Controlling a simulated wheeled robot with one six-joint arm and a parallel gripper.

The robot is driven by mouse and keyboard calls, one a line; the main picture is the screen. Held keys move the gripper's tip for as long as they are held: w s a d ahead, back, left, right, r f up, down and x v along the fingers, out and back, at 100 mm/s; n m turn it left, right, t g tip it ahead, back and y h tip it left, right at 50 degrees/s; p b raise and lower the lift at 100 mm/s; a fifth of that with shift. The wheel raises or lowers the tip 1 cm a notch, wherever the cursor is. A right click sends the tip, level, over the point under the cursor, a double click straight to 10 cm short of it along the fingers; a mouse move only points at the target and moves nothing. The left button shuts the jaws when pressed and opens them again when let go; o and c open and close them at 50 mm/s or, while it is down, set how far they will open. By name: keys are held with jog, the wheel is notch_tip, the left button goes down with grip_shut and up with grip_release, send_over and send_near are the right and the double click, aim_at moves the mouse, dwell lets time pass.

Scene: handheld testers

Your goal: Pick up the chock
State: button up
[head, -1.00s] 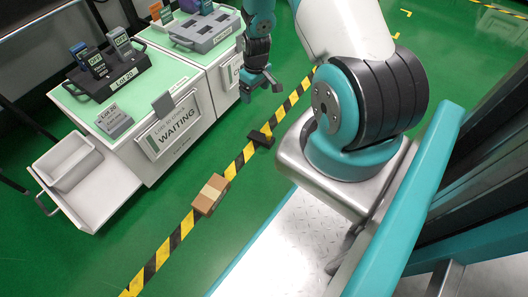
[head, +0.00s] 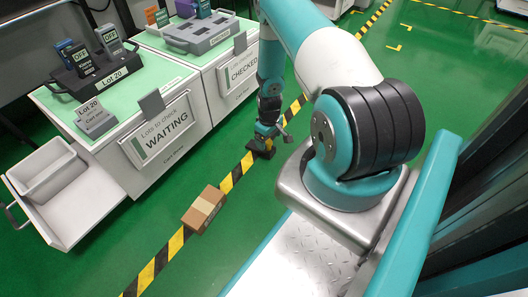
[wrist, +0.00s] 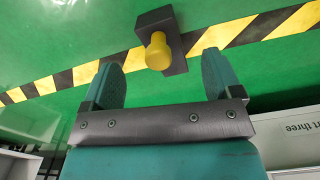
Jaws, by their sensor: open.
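The chock (wrist: 175,38) is a dark grey block with a yellow knob (wrist: 157,52) facing the wrist camera. It lies on the green floor across the yellow-and-black tape. In the head view the chock (head: 262,152) is a dark shape partly hidden beneath my gripper (head: 268,131). In the wrist view my gripper (wrist: 161,66) is open, its two teal fingers spread. The knob appears between the fingertip lines, slightly beyond them. Nothing is between the fingers, and I see no contact with the chock.
A cardboard box (head: 204,209) lies on the tape nearer to me. The white WAITING cart (head: 190,112) has an open drawer (head: 75,205) sticking out at left. The CHECKED cart (head: 222,77) stands close behind my gripper. The green floor between carts and tape is clear.

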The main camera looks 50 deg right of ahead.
aim_at(269, 152)
notch_tip(269, 152, down, 5)
jog(key=b, duration=0.4)
jog(key=shift+d+f+b, duration=0.15)
jog(key=shift+b, duration=0.15)
jog(key=c, duration=1.1)
jog(key=shift+r, duration=0.25)
